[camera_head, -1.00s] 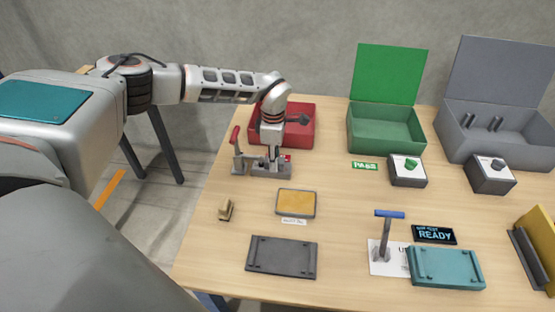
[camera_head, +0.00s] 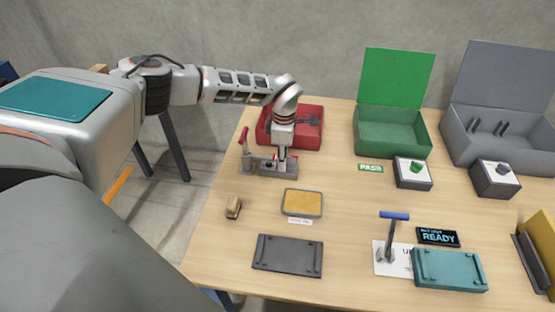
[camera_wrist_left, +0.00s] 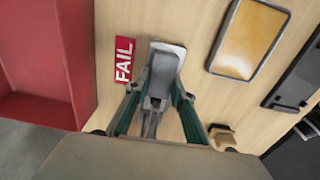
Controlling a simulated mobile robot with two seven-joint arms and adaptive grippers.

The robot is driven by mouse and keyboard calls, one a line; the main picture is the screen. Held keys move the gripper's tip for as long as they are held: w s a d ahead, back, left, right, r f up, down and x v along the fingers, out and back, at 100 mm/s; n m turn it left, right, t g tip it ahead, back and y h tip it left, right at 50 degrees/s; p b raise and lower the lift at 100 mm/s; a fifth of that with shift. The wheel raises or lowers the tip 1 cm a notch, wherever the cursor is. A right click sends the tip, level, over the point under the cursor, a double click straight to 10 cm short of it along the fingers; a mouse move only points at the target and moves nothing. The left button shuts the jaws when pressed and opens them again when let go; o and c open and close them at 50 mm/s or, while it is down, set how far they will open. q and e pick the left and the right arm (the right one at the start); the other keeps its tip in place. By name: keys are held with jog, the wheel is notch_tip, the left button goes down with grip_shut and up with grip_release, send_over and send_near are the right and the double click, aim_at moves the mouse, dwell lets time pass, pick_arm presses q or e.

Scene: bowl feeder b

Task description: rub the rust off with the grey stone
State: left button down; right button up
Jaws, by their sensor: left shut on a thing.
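My left gripper (camera_head: 281,163) points down over a grey fixture (camera_head: 252,169) with a red-handled lever (camera_head: 244,142). In the left wrist view its green-sided fingers (camera_wrist_left: 157,108) are closed around a slim grey piece. I cannot tell whether this is the grey stone. A grey block with a pale edge (camera_wrist_left: 168,50) lies just beyond the fingertips, probably part of the fixture. No rust can be made out; the fingers hide part of the fixture. My right gripper is not in view.
A red bin (camera_head: 312,140) stands behind the fixture. A yellow pad (camera_head: 302,203), a small tan block (camera_head: 233,208) and a dark plate (camera_head: 287,256) are nearer. Green (camera_head: 385,133) and grey (camera_head: 480,138) open boxes stand right.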

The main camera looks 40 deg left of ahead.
aim_at(292, 162)
pick_arm(q)
jog(key=shift+w+d+f, duration=0.2)
jog(key=shift+d, duration=0.55)
jog(key=shift+w+d+f, duration=0.15)
jog(key=shift+d, duration=0.55)
jog(key=shift+w+d+r, duration=0.15)
jog(key=shift+w+d, duration=0.25)
jog(key=shift+d, duration=0.35)
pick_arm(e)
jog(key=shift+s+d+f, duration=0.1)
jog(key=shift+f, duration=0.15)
pick_arm(q)
jog(key=shift+w+r+p, duration=0.2)
jog(key=shift+r+p, duration=0.55)
jog(key=shift+r, duration=1.05)
jog(key=shift+s+r+p, duration=0.1)
jog(key=shift+r+p, duration=0.65)
jog(key=shift+r, duration=0.7)
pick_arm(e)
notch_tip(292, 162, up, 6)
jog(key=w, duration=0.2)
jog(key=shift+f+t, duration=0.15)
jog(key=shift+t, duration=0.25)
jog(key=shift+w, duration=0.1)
